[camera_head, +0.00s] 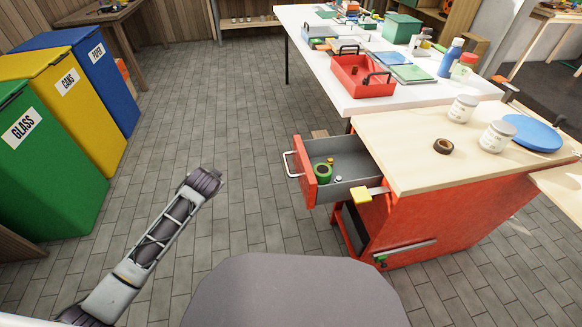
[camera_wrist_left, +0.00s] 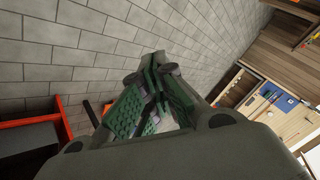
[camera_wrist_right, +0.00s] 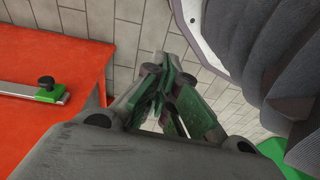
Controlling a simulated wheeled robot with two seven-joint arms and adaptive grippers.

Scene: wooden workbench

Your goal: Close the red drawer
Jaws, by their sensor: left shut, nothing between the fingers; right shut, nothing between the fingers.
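The red drawer (camera_head: 309,188) is pulled out of the red workbench cabinet (camera_head: 440,215), its grey inside showing. A pale handle (camera_head: 289,165) is on its front. A green ring (camera_head: 322,173) and other small items lie inside. My left arm reaches in from the lower left, apart from the drawer; its gripper cannot be made out in the head view. In the left wrist view my left gripper (camera_wrist_left: 152,92) is shut and empty. My right gripper (camera_wrist_right: 168,98) is shut and empty in the right wrist view, beside a red cabinet surface (camera_wrist_right: 45,75); it is hidden in the head view.
Green (camera_head: 50,165), yellow (camera_head: 85,105) and blue (camera_head: 95,75) bins stand at the left. The tiled floor (camera_head: 240,110) between them and the cabinet is clear. A red toolbox (camera_head: 362,82) stands on the white table.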

